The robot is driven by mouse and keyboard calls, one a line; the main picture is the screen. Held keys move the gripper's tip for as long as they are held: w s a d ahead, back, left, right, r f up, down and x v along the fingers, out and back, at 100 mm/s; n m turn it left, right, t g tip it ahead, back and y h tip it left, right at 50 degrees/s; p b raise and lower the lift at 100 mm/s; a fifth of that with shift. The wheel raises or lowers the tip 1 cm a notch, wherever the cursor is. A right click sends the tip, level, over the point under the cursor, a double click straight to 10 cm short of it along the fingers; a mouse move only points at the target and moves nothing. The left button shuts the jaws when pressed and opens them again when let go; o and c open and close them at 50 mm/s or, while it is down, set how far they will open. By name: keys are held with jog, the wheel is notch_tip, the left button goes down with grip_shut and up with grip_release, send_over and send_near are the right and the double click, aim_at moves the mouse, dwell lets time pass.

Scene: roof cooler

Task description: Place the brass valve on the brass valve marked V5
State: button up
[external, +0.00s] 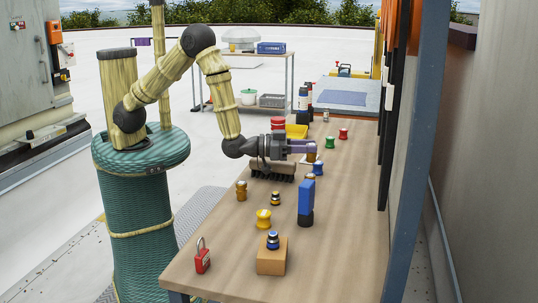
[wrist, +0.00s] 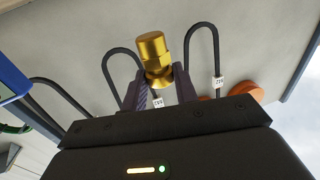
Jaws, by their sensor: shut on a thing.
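My gripper (external: 307,148) is above the far half of the wooden bench, its purple fingers pointing right. In the wrist view the brass valve (wrist: 152,48) sticks out beyond the fingers (wrist: 158,88), a round cap above a hex body. No V5 mark is readable, so I cannot tell which piece is V5.
A blue and dark bottle (external: 306,201) stands near my gripper. A brush (external: 272,170) lies below my wrist.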

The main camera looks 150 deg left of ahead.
jog(key=shift+f, duration=2)
jog(key=shift+f, duration=0.1)
jog(key=o, duration=1.1)
jog(key=shift+c, duration=0.2)
jog(key=b+v, duration=0.2)
jog(key=v, duration=1)
jog(key=shift+b, duration=0.35)
